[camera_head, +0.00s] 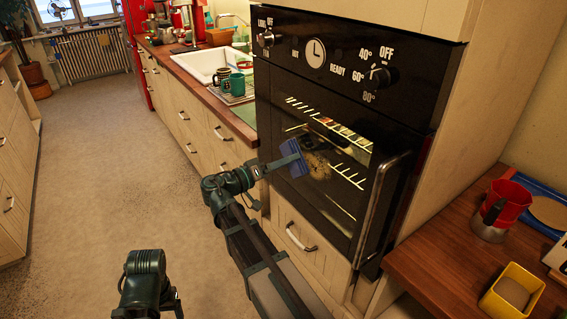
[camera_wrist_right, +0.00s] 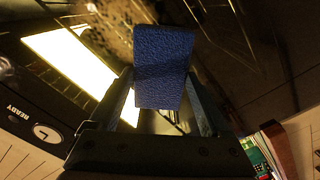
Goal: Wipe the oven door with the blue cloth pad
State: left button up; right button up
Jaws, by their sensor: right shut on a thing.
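The black oven (camera_head: 340,110) is built into pale cabinets, and its glass door (camera_head: 325,205) is shut. A long vertical handle (camera_head: 378,205) runs along the door's right side. My right gripper (camera_head: 290,160) is in front of the left part of the glass, shut on the blue cloth pad (camera_head: 292,150). In the right wrist view the pad (camera_wrist_right: 163,68) sits between the two fingers, with the dark door glass behind it. I cannot tell whether the pad touches the glass. My left gripper (camera_head: 150,300) is low at the bottom of the head view, away from the oven; its jaws are not clear.
A wooden counter (camera_head: 440,265) at the right holds a red moka pot (camera_head: 500,210) and a yellow container (camera_head: 512,292). A sink (camera_head: 215,65) and mugs (camera_head: 237,83) stand on the counter left of the oven. The floor (camera_head: 110,150) at left is clear.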

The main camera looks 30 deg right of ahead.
aim_at(297, 166)
jog(key=shift+d, duration=0.4)
jog(key=shift+s, duration=0.1)
jog(key=shift+s+d, duration=0.1)
jog(key=shift+s, duration=1.5)
jog(key=shift+s+d, duration=0.15)
jog(key=shift+s, duration=0.75)
jog(key=shift+s+d, duration=0.1)
jog(key=shift+s, duration=0.75)
jog(key=shift+s, duration=0.1)
jog(key=shift+s+d, duration=0.1)
jog(key=shift+s, duration=1.6)
jog(key=shift+w, duration=0.1)
